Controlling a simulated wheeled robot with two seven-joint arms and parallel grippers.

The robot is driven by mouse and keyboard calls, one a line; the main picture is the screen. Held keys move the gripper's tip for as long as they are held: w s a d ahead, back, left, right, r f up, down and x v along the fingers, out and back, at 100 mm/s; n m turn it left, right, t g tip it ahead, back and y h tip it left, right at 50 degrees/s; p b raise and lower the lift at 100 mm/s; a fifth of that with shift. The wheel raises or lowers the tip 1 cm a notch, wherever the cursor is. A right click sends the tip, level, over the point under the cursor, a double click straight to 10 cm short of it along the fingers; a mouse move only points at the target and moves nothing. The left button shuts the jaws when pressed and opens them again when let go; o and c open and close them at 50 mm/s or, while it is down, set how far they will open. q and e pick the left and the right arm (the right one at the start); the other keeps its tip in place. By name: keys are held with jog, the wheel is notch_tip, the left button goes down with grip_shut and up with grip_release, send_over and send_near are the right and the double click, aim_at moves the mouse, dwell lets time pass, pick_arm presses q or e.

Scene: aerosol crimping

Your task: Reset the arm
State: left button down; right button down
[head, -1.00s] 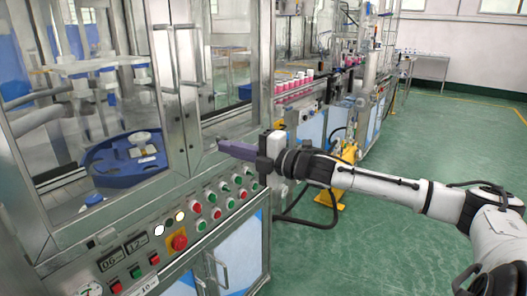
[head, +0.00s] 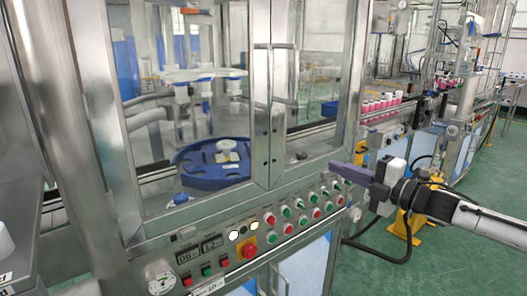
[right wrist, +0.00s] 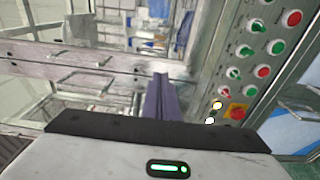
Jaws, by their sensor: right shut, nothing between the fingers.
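My right gripper (head: 350,174) comes in from the right in the head view, with purple fingers closed together and nothing between them. It is in front of the right end of the crimping machine's control panel (head: 212,244), near the glass door frame. In the right wrist view the shut fingers (right wrist: 163,98) point toward the machine's metal door frame, with the panel's buttons to the right. I cannot tell whether the fingertips touch the machine. My left gripper is not in view.
Behind the glass, a blue rotary table (head: 213,176) sits inside the machine. A red emergency button (head: 250,251) and several red and green knobs line the panel. Pink cans (head: 377,108) stand on a conveyor at the back right. Green floor (head: 440,262) is open at the right.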

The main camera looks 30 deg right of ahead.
jog(key=s+f+m+g+h, duration=0.1)
jog(key=s+f+m, duration=0.2)
jog(key=f, duration=0.6)
jog(key=s+f+m+g+h, duration=0.1)
jog(key=s+f+m+h, duration=0.15)
jog(key=f, duration=0.65)
jog(key=s+a+f+m+g, duration=0.1)
jog(key=s+a+f+m, duration=0.3)
jog(key=f, duration=0.3)
jog(key=s+a+f+m+g, duration=0.2)
jog(key=s+a+f, duration=0.3)
jog(key=f, duration=0.3)
jog(key=s+a+f+m+g, duration=0.2)
jog(key=s+a+f, duration=0.3)
jog(key=a, duration=0.6)
jog(key=s+a+f+m+g+y, duration=0.1)
jog(key=s+a+f+m, duration=0.4)
jog(key=a, duration=0.6)
jog(key=shift+s+a+g, duration=0.3)
jog(key=shift+s+g, duration=0.2)
jog(key=shift+s, duration=0.6)
jog(key=shift+m, duration=0.25)
